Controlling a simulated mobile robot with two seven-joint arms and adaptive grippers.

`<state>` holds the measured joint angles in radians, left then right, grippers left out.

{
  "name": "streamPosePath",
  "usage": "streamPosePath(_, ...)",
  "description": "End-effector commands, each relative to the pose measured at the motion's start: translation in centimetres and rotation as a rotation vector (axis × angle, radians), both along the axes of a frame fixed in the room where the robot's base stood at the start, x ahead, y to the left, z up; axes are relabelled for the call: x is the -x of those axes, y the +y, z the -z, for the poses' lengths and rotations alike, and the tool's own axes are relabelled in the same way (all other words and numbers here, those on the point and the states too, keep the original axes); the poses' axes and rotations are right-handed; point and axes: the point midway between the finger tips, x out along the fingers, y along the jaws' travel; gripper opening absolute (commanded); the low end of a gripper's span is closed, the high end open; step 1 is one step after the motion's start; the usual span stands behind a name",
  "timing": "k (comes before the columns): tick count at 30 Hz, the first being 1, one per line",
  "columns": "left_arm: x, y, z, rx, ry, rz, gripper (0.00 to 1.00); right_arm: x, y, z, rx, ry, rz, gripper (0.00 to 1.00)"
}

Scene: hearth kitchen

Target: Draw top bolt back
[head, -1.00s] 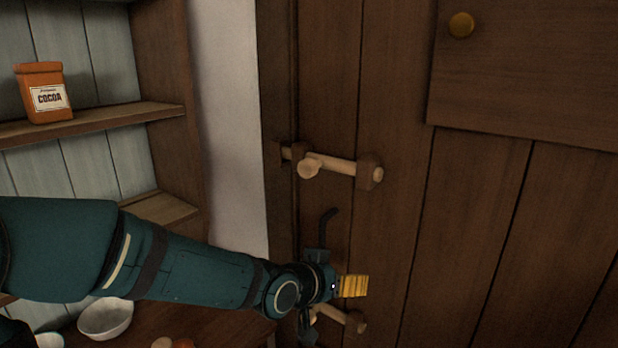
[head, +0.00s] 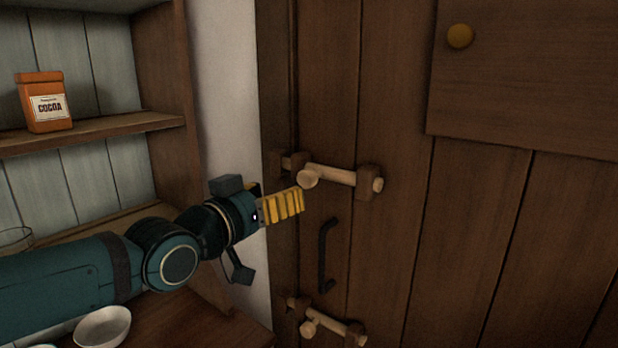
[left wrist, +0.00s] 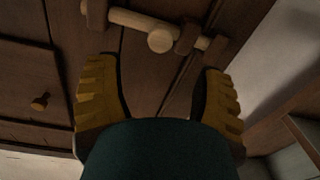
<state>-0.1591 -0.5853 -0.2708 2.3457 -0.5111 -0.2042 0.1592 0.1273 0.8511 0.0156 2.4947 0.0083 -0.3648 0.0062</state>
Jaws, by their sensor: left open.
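The top bolt (head: 337,175) is a pale wooden rod with a round knob (head: 307,178), lying across the left edge of the dark plank door. Its left end sits in a bracket by the frame and its right end passes through a block on the door. My left gripper (head: 290,203), with yellow ribbed fingers, is just below and left of the knob in the head view. In the left wrist view the gripper (left wrist: 160,98) is open and empty, and the bolt's knob (left wrist: 161,40) shows beyond the gap between the fingers. My right gripper is not in view.
A black door handle (head: 325,255) is below the top bolt, and a lower bolt (head: 335,328) is beneath it. Shelves on the left hold a cocoa tin (head: 44,103). A white bowl (head: 103,327) stands lower left. A brass knob (head: 460,36) is on the upper panel.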

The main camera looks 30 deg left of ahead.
Motion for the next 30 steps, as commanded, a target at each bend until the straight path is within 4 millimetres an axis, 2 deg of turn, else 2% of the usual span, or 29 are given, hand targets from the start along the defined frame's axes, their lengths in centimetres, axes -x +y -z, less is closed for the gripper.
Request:
streamPosePath(9,-5.2,-0.2,0.1,-0.001,0.003,0.000,0.68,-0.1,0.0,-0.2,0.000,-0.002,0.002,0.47)
streamPosePath(16,-8.4,-0.3,0.0,-0.001,0.002,0.000,0.68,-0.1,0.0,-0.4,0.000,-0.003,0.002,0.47)
streamPosePath(21,-9.8,-0.4,0.0,0.000,0.000,0.000,0.68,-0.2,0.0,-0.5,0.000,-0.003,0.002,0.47)
streamPosePath(30,-10.2,-0.4,0.0,0.000,-0.001,0.000,0.68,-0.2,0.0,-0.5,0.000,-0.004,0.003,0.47)
